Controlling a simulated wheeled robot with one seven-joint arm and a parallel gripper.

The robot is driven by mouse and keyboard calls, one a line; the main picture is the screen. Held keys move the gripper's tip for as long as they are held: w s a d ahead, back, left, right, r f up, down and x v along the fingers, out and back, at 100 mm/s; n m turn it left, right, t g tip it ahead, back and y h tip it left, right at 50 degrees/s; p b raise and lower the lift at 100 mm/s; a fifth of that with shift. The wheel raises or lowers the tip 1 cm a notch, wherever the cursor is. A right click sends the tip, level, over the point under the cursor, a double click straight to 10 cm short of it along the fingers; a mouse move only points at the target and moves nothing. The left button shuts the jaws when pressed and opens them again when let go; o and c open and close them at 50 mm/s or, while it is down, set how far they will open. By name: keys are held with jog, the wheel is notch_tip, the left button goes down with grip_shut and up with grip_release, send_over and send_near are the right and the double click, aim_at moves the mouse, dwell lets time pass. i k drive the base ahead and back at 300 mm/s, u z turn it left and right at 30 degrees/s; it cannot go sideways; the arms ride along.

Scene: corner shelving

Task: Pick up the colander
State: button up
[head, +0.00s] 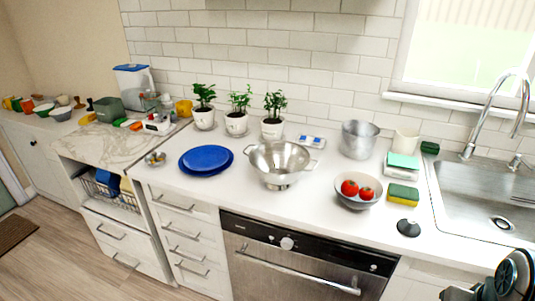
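The colander (279,160) is a shiny metal bowl with two side handles and a small foot. It stands upright on the white counter (216,199), near the front edge above the dishwasher. Its inside looks empty. Dark and grey parts of my arm show at the bottom right corner, well to the right of the colander and apart from it. My gripper's fingers do not show.
A blue plate (206,159) lies left of the colander. Potted plants (236,121) stand behind it. A bowl with tomatoes (358,192) and a metal pot (358,139) are to its right. A sink with a tall faucet (496,113) is far right.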

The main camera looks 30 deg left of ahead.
aim_at(276, 178)
jog(key=u, duration=1)
jog(key=i, duration=0.85)
jog(key=u, duration=1)
